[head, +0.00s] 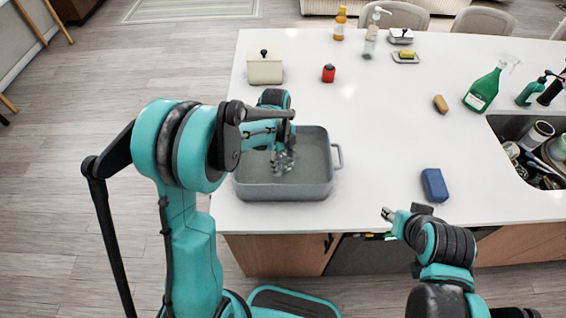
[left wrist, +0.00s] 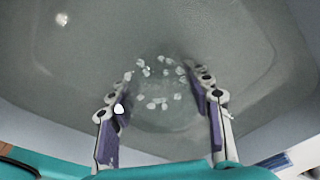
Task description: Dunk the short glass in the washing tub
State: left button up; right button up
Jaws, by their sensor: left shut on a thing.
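The grey washing tub (head: 313,190) stands on the white counter near its front left edge, with water in it. My left gripper (head: 284,158) reaches down into the tub. In the left wrist view its two fingers (left wrist: 166,112) are on either side of the short clear glass (left wrist: 160,115), shut on it. The glass is low in the tub, over the grey water, and is hard to make out; whitish spots show around its rim. My right gripper (head: 388,214) is near the counter's front edge, away from the tub; its jaw opening is too small to tell.
A blue sponge (head: 434,185) lies right of the tub. A green spray bottle (head: 483,90) stands by the filled sink (head: 530,150) at right.

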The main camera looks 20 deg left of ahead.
pick_arm(q)
notch_tip(320, 180, up, 13)
jog(key=p, duration=0.9)
jog(key=shift+r, duration=0.2)
dwell(0.3)
